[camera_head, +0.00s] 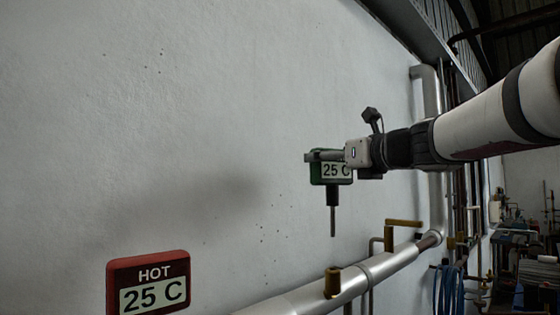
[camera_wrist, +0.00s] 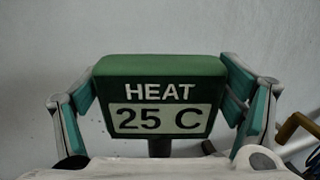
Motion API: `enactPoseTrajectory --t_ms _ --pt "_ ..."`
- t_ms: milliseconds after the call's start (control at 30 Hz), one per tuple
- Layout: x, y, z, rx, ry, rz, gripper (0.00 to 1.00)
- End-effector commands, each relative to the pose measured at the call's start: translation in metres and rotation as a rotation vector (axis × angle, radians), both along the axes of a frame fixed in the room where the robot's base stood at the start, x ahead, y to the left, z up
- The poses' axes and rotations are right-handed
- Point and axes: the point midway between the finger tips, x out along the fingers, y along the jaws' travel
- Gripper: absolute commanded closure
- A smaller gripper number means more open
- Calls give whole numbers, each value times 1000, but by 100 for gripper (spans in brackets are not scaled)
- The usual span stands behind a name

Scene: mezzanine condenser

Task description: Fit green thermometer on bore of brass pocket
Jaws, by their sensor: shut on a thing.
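The green thermometer (camera_head: 331,180) hangs upright in my gripper (camera_head: 325,156), its thin stem pointing down. In the wrist view the thermometer (camera_wrist: 160,82) reads "HEAT 25 C", with a finger at each side of its head; my gripper (camera_wrist: 160,105) is shut on it. The brass pocket (camera_head: 332,282) stands up from the silver pipe, below the stem tip. A clear gap shows between the stem tip and the pocket in the head view. The bore of the pocket cannot be made out.
A silver pipe (camera_head: 378,270) runs along the wall, with a brass valve handle (camera_head: 403,223) right of the thermometer. A red "HOT 25 C" display (camera_head: 150,283) is at lower left. Blue hose (camera_head: 448,290) hangs at right. The air left of the thermometer is free.

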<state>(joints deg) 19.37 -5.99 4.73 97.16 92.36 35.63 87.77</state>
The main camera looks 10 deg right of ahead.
Motion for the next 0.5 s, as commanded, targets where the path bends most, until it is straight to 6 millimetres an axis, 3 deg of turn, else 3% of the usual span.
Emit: enactPoseTrajectory --t_ms 167,500 --pt "-1 0 2 4 -4 -1 46" --pt "2 0 -25 3 -4 -1 46"
